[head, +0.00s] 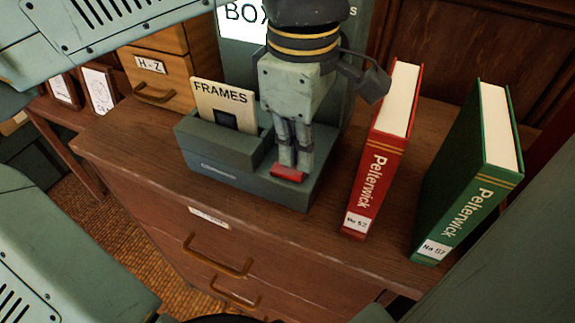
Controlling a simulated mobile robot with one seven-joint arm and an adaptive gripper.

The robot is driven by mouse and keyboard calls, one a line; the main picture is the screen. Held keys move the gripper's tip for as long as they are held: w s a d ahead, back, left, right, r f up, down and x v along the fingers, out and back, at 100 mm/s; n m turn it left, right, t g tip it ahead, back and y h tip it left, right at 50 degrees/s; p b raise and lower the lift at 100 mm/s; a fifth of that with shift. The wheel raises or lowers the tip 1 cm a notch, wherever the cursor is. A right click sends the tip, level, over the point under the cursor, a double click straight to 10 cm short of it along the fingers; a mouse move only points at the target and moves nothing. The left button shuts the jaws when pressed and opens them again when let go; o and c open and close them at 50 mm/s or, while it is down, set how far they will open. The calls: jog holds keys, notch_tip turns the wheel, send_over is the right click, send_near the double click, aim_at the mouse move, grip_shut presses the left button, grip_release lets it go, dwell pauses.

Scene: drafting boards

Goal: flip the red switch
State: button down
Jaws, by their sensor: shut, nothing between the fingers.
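The red switch (288,173) is a small red piece near the front edge of a grey-green box base (236,172) on the wooden cabinet. My gripper (294,161) points down over this base, its two slim fingers together and empty. Its fingertips are right by the switch, just behind and above it in the picture. I cannot tell whether they touch it. The fingers and gripper body hide part of the base and the area behind the switch.
A card reading FRAMES (225,108) stands in the base's left part. A red book (380,150) and a green book (470,170) stand upright to the right. A wooden drawer box (155,68) is at back left. The cabinet top's front left (130,135) is clear.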

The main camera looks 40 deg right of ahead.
aim_at(298, 172)
jog(key=shift+f+b, duration=0.7)
jog(key=shift+f, duration=0.3)
jog(key=shift+r, duration=0.15)
notch_tip(298, 172, up, 7)
jog(key=p, duration=0.6)
dwell(0.4)
dwell(0.4)
